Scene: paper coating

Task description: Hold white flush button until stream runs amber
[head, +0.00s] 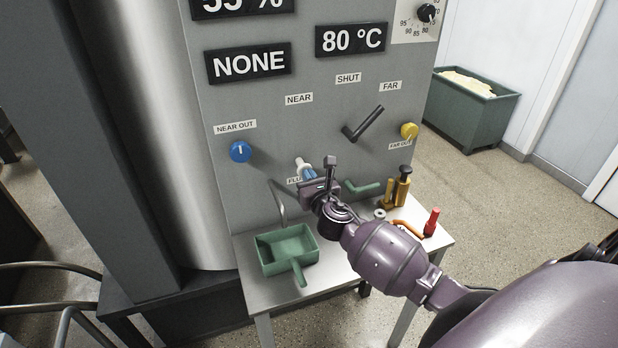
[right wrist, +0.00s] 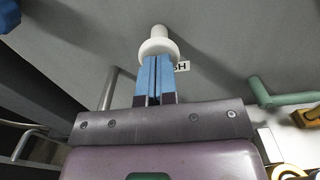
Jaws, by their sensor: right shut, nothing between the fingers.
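The white flush button (head: 302,162) sticks out of the grey panel above the partly covered "FLUSH" label. It also shows in the right wrist view (right wrist: 158,42), with a wide round collar. My right gripper (head: 309,173) is shut and empty. Its blue fingertips (right wrist: 156,60) are at the button's lower front; I cannot tell whether they touch or press it. A thin bent metal spout (head: 279,203) hangs below the panel over a green scoop-like tray (head: 270,267). I see no stream from the spout. My left gripper is not in view.
The panel has a blue knob (head: 240,151), a black lever (head: 364,124), a yellow knob (head: 409,130) and a "NONE" display (head: 249,64). A green handle (head: 362,187), yellow tool (head: 398,188) and red-capped item (head: 432,222) are at the small table's (head: 336,274) right.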

